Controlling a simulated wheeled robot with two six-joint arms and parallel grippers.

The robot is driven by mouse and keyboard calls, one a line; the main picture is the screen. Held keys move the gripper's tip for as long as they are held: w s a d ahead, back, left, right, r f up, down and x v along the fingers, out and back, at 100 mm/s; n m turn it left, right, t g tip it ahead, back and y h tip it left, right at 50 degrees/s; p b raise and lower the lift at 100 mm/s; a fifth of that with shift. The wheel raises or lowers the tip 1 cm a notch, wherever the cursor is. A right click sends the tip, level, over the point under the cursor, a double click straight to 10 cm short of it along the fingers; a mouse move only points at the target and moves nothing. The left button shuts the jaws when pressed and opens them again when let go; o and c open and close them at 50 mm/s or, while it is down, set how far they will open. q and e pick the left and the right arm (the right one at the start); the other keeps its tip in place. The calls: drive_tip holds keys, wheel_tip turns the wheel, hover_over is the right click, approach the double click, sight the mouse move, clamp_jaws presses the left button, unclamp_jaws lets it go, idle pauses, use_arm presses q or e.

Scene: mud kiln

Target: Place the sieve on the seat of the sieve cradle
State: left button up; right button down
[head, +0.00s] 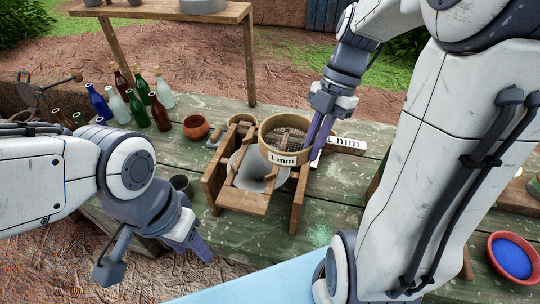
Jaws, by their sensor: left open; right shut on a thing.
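The sieve (283,157) is a round wooden hoop with a mesh floor and a "1 mm" label on its front. My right gripper (316,143) is shut on its right side. The wooden sieve cradle (242,202) stands on the green table with a pale bowl-like part (247,172) inside. The sieve overlaps the back right of the cradle in the picture and hides part of it. I cannot tell whether it touches the seat. My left gripper (153,262) is open and empty, low at the left, in front of the table edge.
Several bottles (138,108) and a clay pot (196,127) stand left of the cradle. A white label strip (347,144) reading "mm" lies right of the sieve. A bowl of blue powder (512,256) is at the far right. A bench (170,12) stands behind.

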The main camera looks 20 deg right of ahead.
sight(279, 138)
drive_tip(key=w+a+f, duration=0.1)
drive_tip(key=w, duration=0.1)
drive_tip(key=w+a+f+p, duration=0.1)
drive_tip(key=w+a+f, duration=0.1)
drive_tip(key=w+a+f+p, duration=0.1)
drive_tip(key=w+a+f, duration=0.1)
drive_tip(key=w, duration=0.1)
drive_tip(key=shift+f, duration=0.1)
wheel_tip(279, 138, down, 3)
drive_tip(key=shift+f+p, duration=0.15)
drive_tip(key=shift+p, duration=0.5)
drive_tip(key=shift+f, duration=0.4)
drive_tip(key=shift+f+b, duration=0.6)
drive_tip(key=shift+b, duration=0.2)
drive_tip(key=c, duration=1)
unclamp_jaws()
drive_tip(key=shift+o, duration=0.2)
